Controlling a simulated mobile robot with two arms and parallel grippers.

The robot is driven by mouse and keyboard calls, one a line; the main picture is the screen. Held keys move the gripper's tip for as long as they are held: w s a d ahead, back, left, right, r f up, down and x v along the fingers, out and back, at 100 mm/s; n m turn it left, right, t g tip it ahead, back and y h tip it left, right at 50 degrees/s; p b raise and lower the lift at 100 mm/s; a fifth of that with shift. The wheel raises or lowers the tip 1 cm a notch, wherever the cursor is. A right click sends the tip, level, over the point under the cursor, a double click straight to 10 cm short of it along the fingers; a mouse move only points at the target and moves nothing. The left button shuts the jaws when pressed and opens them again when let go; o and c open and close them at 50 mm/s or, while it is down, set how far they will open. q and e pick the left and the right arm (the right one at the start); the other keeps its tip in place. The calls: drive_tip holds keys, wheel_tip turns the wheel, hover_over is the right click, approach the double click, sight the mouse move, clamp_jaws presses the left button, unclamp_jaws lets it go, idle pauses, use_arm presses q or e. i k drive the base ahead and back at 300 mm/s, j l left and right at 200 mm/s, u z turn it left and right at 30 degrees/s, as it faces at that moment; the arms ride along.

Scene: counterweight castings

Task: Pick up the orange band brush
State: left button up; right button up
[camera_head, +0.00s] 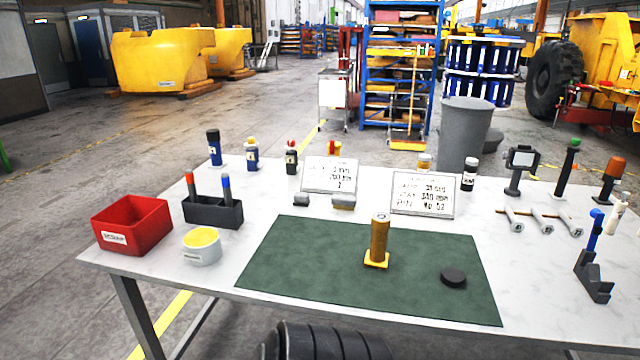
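A dark two-slot holder (229,215) stands at the left of the table. A slim upright piece with an orange-red upper part (191,183) stands in its left slot. A similar piece with a blue upper part (227,186) stands in its right slot. The orange one best fits the orange band brush, but its bristles cannot be made out and its lower end is hidden in the holder. Neither of my grippers is in view, and nothing is touching these pieces.
Bottles and sign cards stand behind. A green mat (300,270) carries a brass cylinder (379,238) and black disc (453,277). An orange-topped tool (615,168) stands far right.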

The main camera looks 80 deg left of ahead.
sight(189, 173)
drive_tip(key=u, duration=3.5)
